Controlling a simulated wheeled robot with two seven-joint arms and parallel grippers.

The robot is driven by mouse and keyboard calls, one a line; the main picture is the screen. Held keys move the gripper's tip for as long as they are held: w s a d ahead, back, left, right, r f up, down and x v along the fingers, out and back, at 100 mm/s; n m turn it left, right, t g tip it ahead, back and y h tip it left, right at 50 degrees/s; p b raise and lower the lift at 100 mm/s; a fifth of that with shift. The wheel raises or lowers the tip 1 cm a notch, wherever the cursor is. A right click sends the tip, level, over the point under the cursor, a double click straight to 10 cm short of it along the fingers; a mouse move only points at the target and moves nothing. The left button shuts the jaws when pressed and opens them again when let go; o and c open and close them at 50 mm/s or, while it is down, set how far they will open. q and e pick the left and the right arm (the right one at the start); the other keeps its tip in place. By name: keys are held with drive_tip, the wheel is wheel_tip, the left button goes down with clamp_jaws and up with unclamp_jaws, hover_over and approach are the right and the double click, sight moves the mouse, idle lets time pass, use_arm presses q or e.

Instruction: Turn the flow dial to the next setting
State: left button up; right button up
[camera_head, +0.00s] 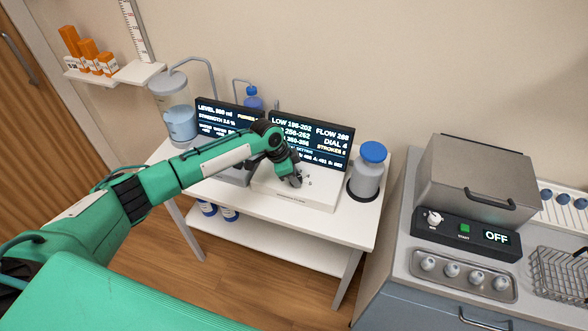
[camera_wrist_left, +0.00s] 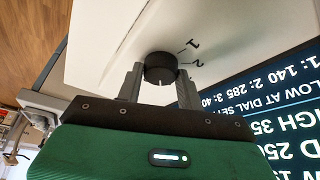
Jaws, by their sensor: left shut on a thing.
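The flow dial (camera_wrist_left: 160,68) is a small black round knob on a white panel (camera_wrist_left: 110,35) in the left wrist view. A pale mark shows on its lower edge, and printed numerals 1 and 2 show to its upper right. My left gripper (camera_wrist_left: 160,85) has one finger on each side of the knob and is shut on it. In the head view my left gripper (camera_head: 293,180) reaches down to the white dial unit (camera_head: 322,193) and hides the dial. The unit's dark screen (camera_head: 334,142) appears to read FLOW 268 and DIAL 4. My right gripper is out of view.
A second dark screen (camera_head: 225,118) stands to the left, behind my arm. A clear tank (camera_head: 180,122) with blue liquid stands at the table's left. A blue-capped jar (camera_head: 368,172) stands close to the right of the unit. A grey counter (camera_head: 402,265) with a metal box (camera_head: 478,180) is further right.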

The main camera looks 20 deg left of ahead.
use_arm(q)
drive_tip(key=shift+r+n+p, duration=0.15)
drive_tip(key=shift+n+p, duration=0.5)
drive_tip(key=shift+n, duration=0.15)
drive_tip(key=shift+t, duration=0.3)
drive_tip(key=shift+n, duration=0.3)
drive_tip(key=o, duration=1)
drive_tip(key=b+v, duration=0.2)
drive_tip(key=v, duration=1.1)
drive_tip(key=shift+d+r+b, duration=0.15)
drive_tip(key=shift+r+b, duration=0.2)
